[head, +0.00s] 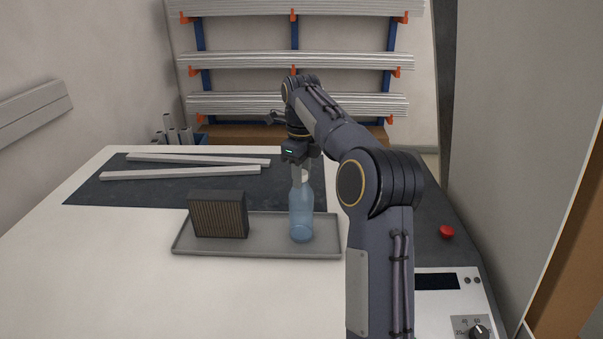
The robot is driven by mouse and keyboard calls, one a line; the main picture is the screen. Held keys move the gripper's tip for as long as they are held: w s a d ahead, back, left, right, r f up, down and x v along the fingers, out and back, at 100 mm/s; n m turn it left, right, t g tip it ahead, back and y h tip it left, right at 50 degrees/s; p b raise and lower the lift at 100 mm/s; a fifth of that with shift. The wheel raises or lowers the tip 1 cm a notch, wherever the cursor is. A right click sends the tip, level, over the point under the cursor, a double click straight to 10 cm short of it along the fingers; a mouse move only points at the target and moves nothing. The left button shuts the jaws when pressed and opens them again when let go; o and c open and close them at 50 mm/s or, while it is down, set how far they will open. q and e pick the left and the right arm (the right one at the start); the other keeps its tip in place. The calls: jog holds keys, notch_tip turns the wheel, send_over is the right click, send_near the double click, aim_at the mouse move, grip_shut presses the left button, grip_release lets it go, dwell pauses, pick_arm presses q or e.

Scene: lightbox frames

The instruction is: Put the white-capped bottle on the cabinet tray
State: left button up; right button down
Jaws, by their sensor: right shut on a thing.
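The white-capped bottle (301,213) is pale blue and see-through. It stands upright at the right part of the grey cabinet tray (215,250), and its base appears to be on or just over the tray floor; I cannot tell which. My right gripper (301,173) points down from above and is shut on the bottle at its neck and cap. The gripper hides part of the cap. My left gripper is not in view.
A dark ribbed block (218,216) stands at the left of the tray. Pale bars (185,173) lie on a dark mat (90,192) behind. A red button (447,231) and a control panel (436,281) are at right. The white surface at front left is clear.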

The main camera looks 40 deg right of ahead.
jog(key=c, duration=1.1)
grip_release()
jog(key=shift+f, duration=0.1)
jog(key=shift+o, duration=0.2)
